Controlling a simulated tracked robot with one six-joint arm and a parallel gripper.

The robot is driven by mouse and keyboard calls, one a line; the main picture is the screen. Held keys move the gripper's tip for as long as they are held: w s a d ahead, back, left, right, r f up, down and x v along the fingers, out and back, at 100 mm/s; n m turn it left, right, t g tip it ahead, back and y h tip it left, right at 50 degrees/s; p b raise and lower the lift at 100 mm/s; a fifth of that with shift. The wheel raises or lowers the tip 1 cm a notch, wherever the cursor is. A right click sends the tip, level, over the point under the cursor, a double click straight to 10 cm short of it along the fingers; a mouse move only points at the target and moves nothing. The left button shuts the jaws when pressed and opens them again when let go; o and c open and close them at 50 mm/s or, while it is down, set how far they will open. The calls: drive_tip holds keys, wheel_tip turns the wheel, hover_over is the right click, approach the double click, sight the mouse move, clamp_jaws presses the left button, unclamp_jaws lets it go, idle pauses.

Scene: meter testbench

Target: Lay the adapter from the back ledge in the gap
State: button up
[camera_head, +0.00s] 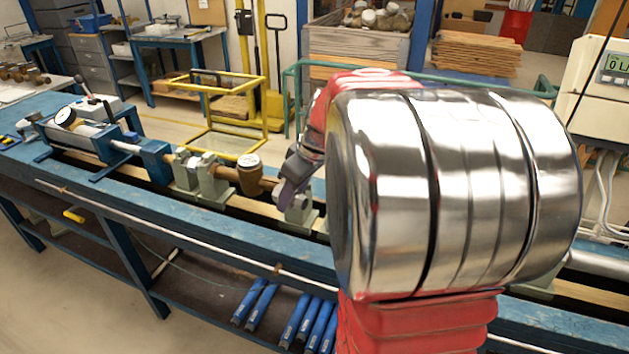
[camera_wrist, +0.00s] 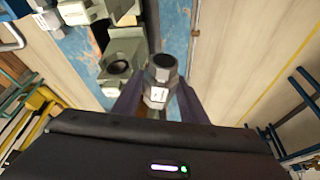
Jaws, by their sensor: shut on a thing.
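My gripper (camera_wrist: 160,100) is shut on the adapter (camera_wrist: 161,72), a small piece with a dark grey hexagonal end, a pale band with a white label and a brownish part lower down. In the wrist view the adapter is between the two dark fingers, over the bench area. In the head view my gripper (camera_head: 288,192) is by a grey-green support on the bench, right of a brass meter (camera_head: 250,175). My arm hides the bench to the right, and I cannot make out the gap or the back ledge clearly.
Grey-green supports (camera_head: 208,183) stand along the blue bench (camera_head: 190,222). One support with a round dark opening (camera_wrist: 122,72) is close left of the adapter in the wrist view. A clamping device (camera_head: 95,135) is at the left end. A yellow frame trolley (camera_head: 226,152) stands behind.

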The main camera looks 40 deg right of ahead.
drive_tip(key=w+a+f+m, duration=0.1)
drive_tip(key=w+a+f, duration=0.2)
drive_tip(key=a, duration=0.4)
drive_tip(key=w+a+f+m, duration=0.1)
drive_tip(key=w+a+f, duration=0.3)
drive_tip(key=a+f, duration=0.2)
drive_tip(key=w+a+f+m+h, duration=0.1)
drive_tip(key=w+a+f, duration=0.3)
drive_tip(key=a, duration=0.6)
drive_tip(key=shift+f, duration=0.2)
drive_tip(key=shift+s+d, duration=0.1)
drive_tip(key=shift+s, duration=0.05)
